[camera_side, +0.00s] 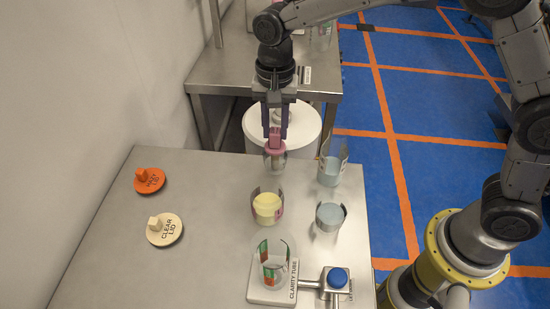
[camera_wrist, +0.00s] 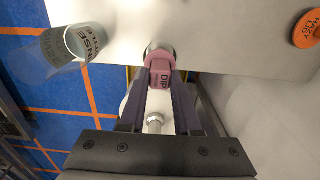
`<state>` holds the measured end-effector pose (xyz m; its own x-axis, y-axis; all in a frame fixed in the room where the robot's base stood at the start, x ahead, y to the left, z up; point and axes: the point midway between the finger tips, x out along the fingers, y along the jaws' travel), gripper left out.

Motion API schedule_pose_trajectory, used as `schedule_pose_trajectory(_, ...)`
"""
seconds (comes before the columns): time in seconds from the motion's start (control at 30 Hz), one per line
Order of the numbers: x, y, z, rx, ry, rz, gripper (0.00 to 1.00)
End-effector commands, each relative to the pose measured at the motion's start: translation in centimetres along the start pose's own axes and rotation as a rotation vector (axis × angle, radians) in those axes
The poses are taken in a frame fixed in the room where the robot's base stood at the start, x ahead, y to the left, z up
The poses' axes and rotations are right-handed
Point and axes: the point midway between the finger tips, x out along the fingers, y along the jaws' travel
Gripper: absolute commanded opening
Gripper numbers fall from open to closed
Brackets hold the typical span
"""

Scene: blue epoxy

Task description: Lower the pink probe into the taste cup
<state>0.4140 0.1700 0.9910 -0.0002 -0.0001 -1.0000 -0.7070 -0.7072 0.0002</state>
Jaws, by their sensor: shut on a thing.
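My gripper (camera_side: 275,133) is shut on the pink probe (camera_side: 275,143), near the far edge of the steel table. A cup with pale yellow contents (camera_side: 266,208) stands nearer the camera. No label reading "taste" is legible, so I cannot tell which is the taste cup.
Two cups with blue-grey contents stand to the right, one taller (camera_side: 329,172), one shorter (camera_side: 330,217). An orange lid (camera_side: 149,181) and a cream lid (camera_side: 164,230) lie left. The table between is clear.

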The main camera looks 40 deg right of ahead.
Motion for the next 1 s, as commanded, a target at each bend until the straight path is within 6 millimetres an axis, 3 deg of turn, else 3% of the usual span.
schedule_pose_trajectory(0.1, 0.0, 0.0, 0.0, 0.0, 0.0, 0.0, 0.0)
schedule_pose_trajectory(0.13, 0.0, 0.0, 0.0, 0.0, 0.0, 0.0, 0.37)
schedule_pose_trajectory(0.3, 0.0, 0.0, 0.0, 0.0, 0.0, 0.0, 0.66)
schedule_pose_trajectory(0.67, -0.3, -0.1, 0.0, 0.0, 0.001, -0.001, 0.66)
schedule_pose_trajectory(0.83, -2.5, -0.1, 0.0, 0.0, 0.002, -0.004, 0.66)
schedule_pose_trajectory(1.0, -6.3, -0.1, 0.0, 0.0, 0.002, -0.006, 0.66)
